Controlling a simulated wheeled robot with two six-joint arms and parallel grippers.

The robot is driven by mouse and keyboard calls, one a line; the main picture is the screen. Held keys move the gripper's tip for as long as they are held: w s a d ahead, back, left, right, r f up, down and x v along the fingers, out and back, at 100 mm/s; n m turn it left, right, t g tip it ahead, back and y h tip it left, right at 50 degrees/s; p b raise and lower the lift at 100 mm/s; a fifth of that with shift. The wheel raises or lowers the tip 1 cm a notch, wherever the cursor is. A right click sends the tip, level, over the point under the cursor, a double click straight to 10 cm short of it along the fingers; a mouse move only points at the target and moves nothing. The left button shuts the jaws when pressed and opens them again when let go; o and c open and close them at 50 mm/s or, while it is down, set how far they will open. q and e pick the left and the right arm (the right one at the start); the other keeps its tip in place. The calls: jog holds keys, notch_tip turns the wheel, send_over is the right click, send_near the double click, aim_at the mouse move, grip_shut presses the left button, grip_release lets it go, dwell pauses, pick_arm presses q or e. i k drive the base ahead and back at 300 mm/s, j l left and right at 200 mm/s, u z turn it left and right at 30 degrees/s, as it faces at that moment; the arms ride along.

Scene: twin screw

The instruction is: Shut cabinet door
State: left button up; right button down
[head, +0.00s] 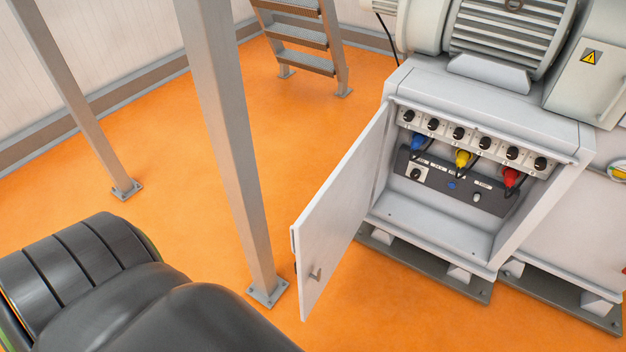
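The cabinet (440,221) is a light grey box under a large motor, with its front open. Its door (340,222) is hinged on the cabinet's left side and stands wide open, swung out toward me. A small handle (315,273) sits near the door's free lower edge. Inside the cabinet are several black knobs along the top, and blue, yellow and red plugs (463,158) above a dark panel. My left arm's dark links fill the lower left, apart from the door. Neither gripper is in view.
A grey metal post (227,140) stands on the floor just left of the door. Another post (75,100) is further left. A stair (298,38) stands at the back. The orange floor (400,315) in front of the cabinet is clear.

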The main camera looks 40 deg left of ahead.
aim_at(322, 235)
jog(key=j+z, duration=0.15)
jog(key=j, duration=0.95)
jog(key=j+z, duration=0.15)
jog(key=j, duration=0.95)
